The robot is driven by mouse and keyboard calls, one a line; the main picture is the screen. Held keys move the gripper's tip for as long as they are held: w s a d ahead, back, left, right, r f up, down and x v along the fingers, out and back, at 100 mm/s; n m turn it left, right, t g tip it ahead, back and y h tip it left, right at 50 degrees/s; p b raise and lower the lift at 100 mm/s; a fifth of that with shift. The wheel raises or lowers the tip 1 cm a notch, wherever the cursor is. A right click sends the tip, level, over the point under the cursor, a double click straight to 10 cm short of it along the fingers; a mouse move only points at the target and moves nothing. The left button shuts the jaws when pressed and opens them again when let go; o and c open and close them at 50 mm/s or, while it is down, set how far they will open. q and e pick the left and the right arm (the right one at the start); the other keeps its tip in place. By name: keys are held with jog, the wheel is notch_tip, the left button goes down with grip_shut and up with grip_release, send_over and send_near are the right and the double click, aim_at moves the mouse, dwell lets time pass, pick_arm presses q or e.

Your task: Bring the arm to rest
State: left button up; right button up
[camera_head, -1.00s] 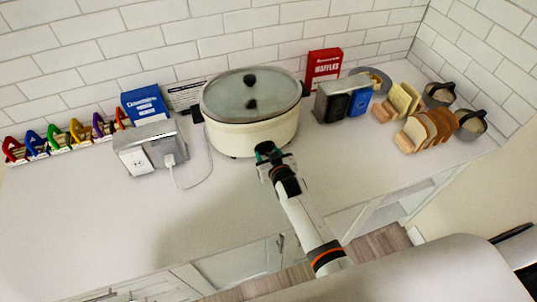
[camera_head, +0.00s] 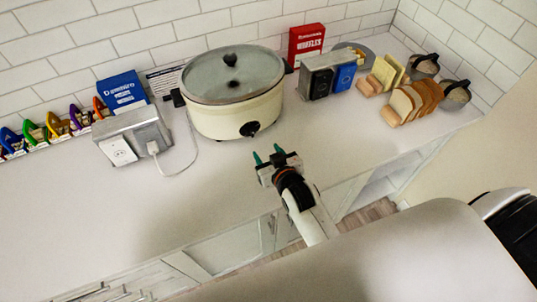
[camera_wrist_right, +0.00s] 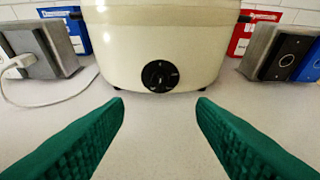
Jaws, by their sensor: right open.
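My right gripper (camera_head: 267,154) is open and empty over the white counter, in front of the cream slow cooker and apart from it. In the right wrist view its two green fingers (camera_wrist_right: 160,110) are spread, with bare counter between them. The slow cooker (camera_head: 235,115) has a glass lid (camera_head: 232,75) on top and a black knob (camera_head: 250,129) on its front. The knob also shows in the right wrist view (camera_wrist_right: 160,76), beyond the fingertips. My left gripper is not in view.
A metal outlet box (camera_head: 135,134) with a white plug and cord stands left of the cooker. A blue box (camera_head: 122,92), a red waffles box (camera_head: 306,43), a metal switch box (camera_head: 318,78) and bread slices (camera_head: 410,102) stand along the back. The front counter is clear.

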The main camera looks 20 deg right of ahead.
jog(key=shift+s+d, duration=0.1)
dwell(0.5)
jog(key=s+d+r+n+g, duration=0.15)
jog(key=s+g, duration=0.35)
jog(key=s, duration=0.6)
jog(key=s+d+g, duration=0.2)
jog(key=s+g, duration=0.3)
jog(key=s, duration=0.6)
notch_tip(320, 180, down, 32)
jog(key=s+g+b, duration=0.1)
jog(key=b, duration=0.6)
jog(key=s+d+f+b, duration=0.1)
jog(key=s+f+b, duration=0.1)
jog(key=s+f, duration=0.6)
jog(key=s+d+f+g+b, duration=0.1)
jog(key=s+f+b, duration=0.2)
jog(key=s+f, duration=0.5)
notch_tip(320, 180, down, 6)
jog(key=shift+s+d+f+g+b, duration=0.2)
jog(key=shift+s+g+b, duration=0.1)
jog(key=shift+s, duration=0.05)
